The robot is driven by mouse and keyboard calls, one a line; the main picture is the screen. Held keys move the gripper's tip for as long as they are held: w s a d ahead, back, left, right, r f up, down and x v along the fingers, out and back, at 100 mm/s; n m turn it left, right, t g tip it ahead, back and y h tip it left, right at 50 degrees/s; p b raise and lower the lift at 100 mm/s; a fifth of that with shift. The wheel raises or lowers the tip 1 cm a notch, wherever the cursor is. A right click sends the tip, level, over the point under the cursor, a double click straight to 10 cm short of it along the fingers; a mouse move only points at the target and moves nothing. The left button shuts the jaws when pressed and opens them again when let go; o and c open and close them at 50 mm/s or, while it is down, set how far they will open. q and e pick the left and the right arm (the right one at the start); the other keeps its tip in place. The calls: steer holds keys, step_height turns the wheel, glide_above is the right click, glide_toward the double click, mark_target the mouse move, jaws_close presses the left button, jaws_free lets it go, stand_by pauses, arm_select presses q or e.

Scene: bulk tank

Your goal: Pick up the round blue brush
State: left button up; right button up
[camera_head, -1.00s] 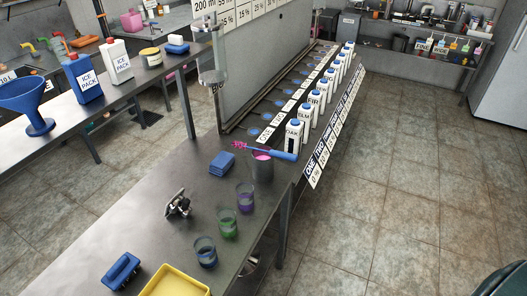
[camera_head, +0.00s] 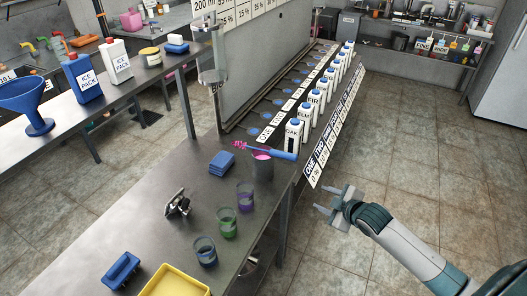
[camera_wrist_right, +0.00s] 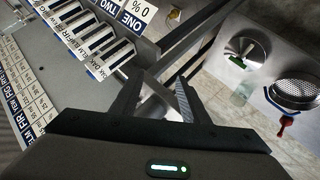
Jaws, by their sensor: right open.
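No plainly round blue brush stands out, and I cannot tell which item it is. A blue block with a raised handle (camera_head: 122,270) sits at the bench's near left. In the right wrist view a blue curved item (camera_wrist_right: 282,104) shows by a perforated metal bowl (camera_wrist_right: 296,90); its shape is partly hidden. My right gripper (camera_head: 333,202) is open and empty, right of the bench, over the floor. My left gripper is out of view.
The metal bench (camera_head: 150,225) holds tinted glasses (camera_head: 228,224), a stack of blue pads (camera_head: 222,162), a small metal device (camera_head: 177,204) and a yellow tray (camera_head: 175,282). The tiled floor at right is clear.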

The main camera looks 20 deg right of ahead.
steer(key=a+r+n+t+y, duration=0.1)
steer(key=a+r+n, duration=0.15)
steer(key=r, duration=0.75)
steer(key=n+y, duration=0.1)
steer(key=n, duration=0.1)
glide_toward(291, 158)
steer(key=s+a+r, duration=0.1)
steer(key=s+r, duration=0.2)
steer(key=s, duration=0.1)
steer(key=shift+s+a+f+t, duration=0.15)
steer(key=shift+f+t, duration=0.1)
steer(key=shift+t, duration=0.15)
steer(key=p+x, duration=0.3)
steer(key=x, duration=0.8)
steer(key=shift+w, duration=0.25)
steer(key=shift+w+a+f, duration=0.15)
steer(key=shift+w+f, duration=0.15)
steer(key=shift+w+p, duration=0.1)
steer(key=shift+p, duration=0.25)
